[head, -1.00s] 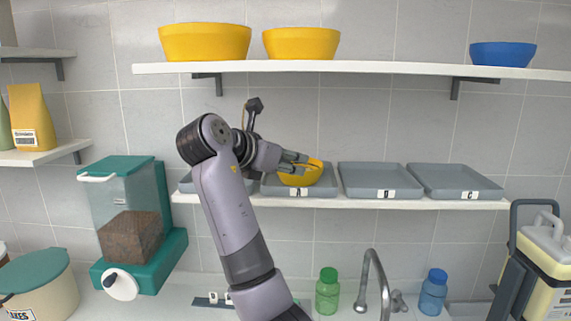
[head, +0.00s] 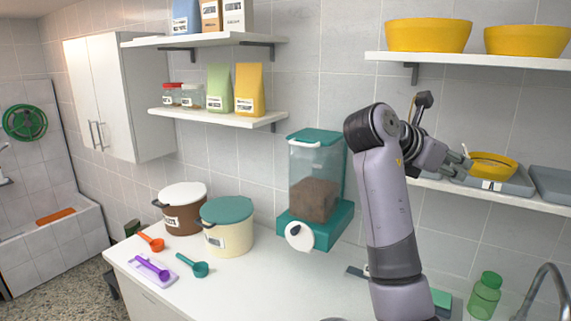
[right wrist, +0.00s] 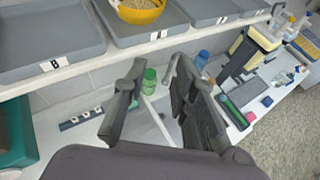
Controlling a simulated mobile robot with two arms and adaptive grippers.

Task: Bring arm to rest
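My right gripper (head: 460,166) is raised in front of the lower right shelf, at the left of a yellow bowl (head: 493,171). In the right wrist view its two fingers (right wrist: 155,108) are spread apart with nothing between them. The bowl, with pale brown contents, sits in a grey tray labelled A; the bowl also shows at the top of the right wrist view (right wrist: 138,12), beyond the fingers and apart from them. My left gripper is out of view.
The lower right shelf (head: 440,187) holds grey trays. Yellow bowls (head: 428,36) stand on the shelf above. The counter's front middle is clear.

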